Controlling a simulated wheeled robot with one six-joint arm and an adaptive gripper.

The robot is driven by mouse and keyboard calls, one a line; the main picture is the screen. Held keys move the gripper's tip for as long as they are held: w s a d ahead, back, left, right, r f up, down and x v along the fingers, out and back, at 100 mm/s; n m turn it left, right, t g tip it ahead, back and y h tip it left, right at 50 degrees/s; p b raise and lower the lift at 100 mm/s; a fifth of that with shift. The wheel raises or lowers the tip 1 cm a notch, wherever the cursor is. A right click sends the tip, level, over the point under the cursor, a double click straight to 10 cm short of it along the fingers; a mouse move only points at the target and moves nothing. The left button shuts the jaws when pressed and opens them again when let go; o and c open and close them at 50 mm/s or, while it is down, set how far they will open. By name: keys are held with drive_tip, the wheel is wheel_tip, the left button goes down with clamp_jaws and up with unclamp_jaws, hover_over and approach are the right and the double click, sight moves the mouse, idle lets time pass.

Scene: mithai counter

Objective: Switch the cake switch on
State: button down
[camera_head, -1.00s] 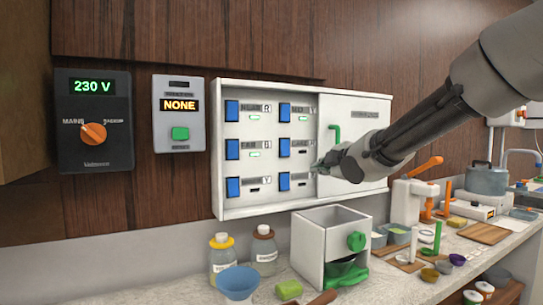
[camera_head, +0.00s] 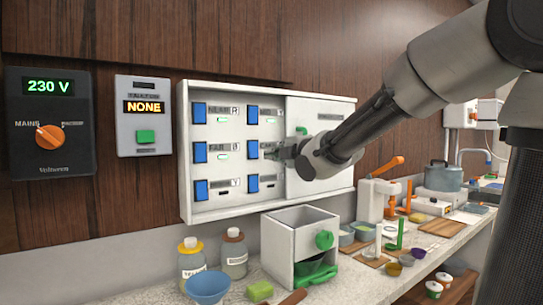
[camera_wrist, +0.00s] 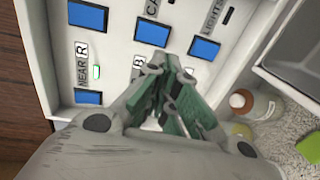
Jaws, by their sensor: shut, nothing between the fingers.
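A white switch panel (camera_head: 185,165) on the wall holds two columns of blue switches. The cake switch (camera_head: 252,150) is the middle one in the right column. In the wrist view it is the blue rocker (camera_wrist: 152,30) below a partly cut-off label beginning "CA". My gripper (camera_head: 276,150) is shut and empty, just right of the cake switch in the head view. In the wrist view its green-padded fingertips (camera_wrist: 166,70) show below that switch. I cannot tell whether they touch the panel. The cake lamp is not clear.
A white cover (camera_head: 335,120) with a green handle fills the panel's right side. A 230 V box (camera_head: 50,100) with an orange knob and a display reading NONE (camera_head: 143,107) hang to the left. Below, a white box (camera_head: 285,240), bottles and a bowl stand on the counter.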

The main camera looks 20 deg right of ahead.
sight(251, 156)
drive_tip(key=x, duration=1.1)
drive_tip(key=shift+w+f, duration=0.1)
drive_tip(key=shift+w, duration=0.25)
drive_tip(key=shift+a, duration=0.1)
